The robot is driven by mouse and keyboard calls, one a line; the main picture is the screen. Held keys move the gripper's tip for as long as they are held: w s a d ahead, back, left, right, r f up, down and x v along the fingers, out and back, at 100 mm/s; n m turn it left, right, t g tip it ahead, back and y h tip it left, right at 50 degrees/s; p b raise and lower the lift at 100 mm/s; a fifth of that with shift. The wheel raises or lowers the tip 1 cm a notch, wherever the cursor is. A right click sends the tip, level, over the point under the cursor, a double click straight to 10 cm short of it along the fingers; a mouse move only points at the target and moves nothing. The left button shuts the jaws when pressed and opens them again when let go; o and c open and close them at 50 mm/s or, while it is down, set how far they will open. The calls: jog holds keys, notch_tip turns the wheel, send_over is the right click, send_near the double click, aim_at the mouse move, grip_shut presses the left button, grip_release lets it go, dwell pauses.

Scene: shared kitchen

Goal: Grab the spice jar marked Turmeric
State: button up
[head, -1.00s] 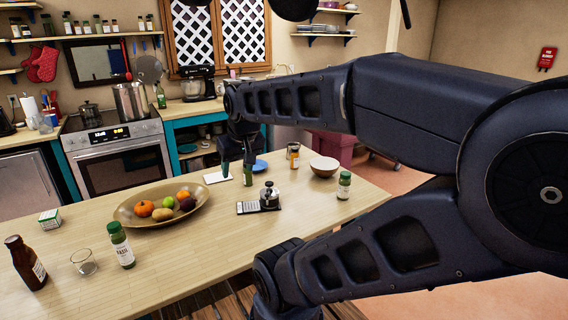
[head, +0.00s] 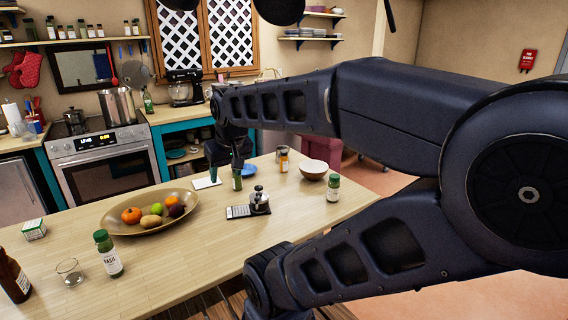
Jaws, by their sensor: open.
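An orange jar with a dark lid (head: 283,160) stands on the wooden counter (head: 190,245), right of my gripper; its label is too small to read. A green jar (head: 237,183) stands close to my gripper. Another green jar with a white label (head: 333,189) stands near the right edge, and a large green jar marked Basil (head: 109,257) at the front left. No Turmeric label is readable. My gripper (head: 226,172) is open at the end of the outstretched arm, low over the far part of the counter. The arm partly hides its surroundings, and I cannot tell its exact gap to the green jar.
A glass (head: 69,271) and brown bottle (head: 12,277) stand left. Bare counter lies in front.

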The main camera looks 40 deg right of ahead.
jog(key=shift+o, duration=0.7)
